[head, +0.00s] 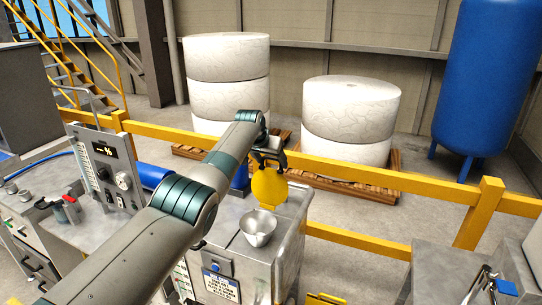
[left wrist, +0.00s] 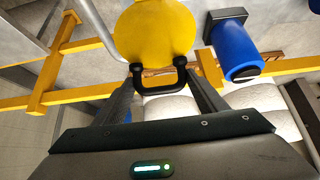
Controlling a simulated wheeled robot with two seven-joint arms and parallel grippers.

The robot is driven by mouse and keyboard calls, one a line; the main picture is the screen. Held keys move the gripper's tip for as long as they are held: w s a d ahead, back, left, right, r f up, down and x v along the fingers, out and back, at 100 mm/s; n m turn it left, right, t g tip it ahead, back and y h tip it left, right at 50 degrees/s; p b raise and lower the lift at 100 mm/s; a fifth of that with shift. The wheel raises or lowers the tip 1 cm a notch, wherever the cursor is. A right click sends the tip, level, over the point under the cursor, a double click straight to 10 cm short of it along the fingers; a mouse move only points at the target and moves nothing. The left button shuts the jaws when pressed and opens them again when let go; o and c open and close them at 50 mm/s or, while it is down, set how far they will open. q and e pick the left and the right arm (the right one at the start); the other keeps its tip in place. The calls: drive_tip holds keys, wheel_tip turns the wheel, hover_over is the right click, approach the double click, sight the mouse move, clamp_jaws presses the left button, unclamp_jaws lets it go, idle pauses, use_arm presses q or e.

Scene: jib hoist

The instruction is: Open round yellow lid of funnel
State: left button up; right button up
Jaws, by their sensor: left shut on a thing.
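The round yellow lid (head: 269,187) stands roughly upright behind the metal funnel (head: 258,229), its flat face toward me. The funnel's mouth is uncovered, on top of a grey metal cabinet (head: 290,215). My left gripper (head: 268,160) is at the lid's upper edge, shut on its black handle. In the left wrist view the lid (left wrist: 155,30) fills the top middle, and its black handle (left wrist: 158,78) is between the fingers of my left gripper (left wrist: 160,88). The lid's hinge cannot be made out. My right gripper is in neither view.
A control panel (head: 108,170) stands left of my left arm. Yellow rails (head: 370,180) run behind the cabinet, with white stacked rolls (head: 350,115) and a blue tank (head: 487,75) beyond. Tools (head: 481,285) lie on a grey table at bottom right.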

use_arm(q)
drive_tip(key=shift+w+r, duration=0.15)
drive_tip(key=shift+r, duration=0.15)
drive_tip(key=o, duration=1.2)
drive_tip(key=shift+s, duration=0.3)
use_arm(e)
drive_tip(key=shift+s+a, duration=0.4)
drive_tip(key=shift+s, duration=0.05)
use_arm(q)
drive_tip(key=shift+f, duration=0.15)
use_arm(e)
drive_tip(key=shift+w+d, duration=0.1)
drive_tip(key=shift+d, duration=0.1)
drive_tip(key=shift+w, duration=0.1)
